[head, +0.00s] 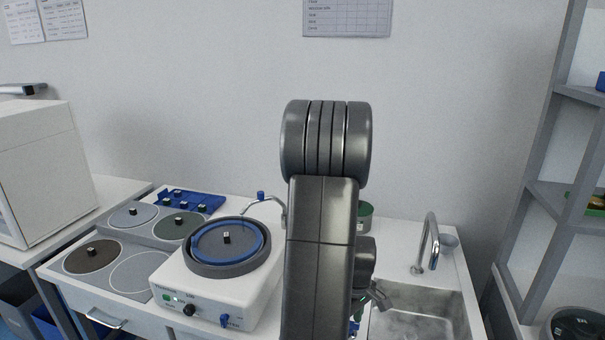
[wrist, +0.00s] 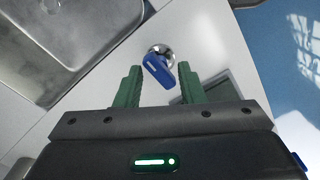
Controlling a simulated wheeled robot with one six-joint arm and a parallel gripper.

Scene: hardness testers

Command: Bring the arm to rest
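My arm (head: 322,220) stands upright in the middle of the head view, its links folded in front of the bench. My gripper (wrist: 160,68) shows in the wrist view with two green fingers spread apart and nothing held between them. A blue lever (wrist: 157,70) on a round metal fitting lies just past the fingertips, between them in the picture, with gaps on both sides. I cannot tell its exact depth. In the head view my gripper is mostly hidden behind the arm, low above the bench near the sink.
A grinding machine (head: 215,296) with a round bowl stands left of my arm, beside grey discs (head: 132,214) and a blue rack (head: 190,197). A sink (head: 422,318) with a curved faucet (head: 428,243) is on the right. A shelf unit (head: 545,200) stands far right.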

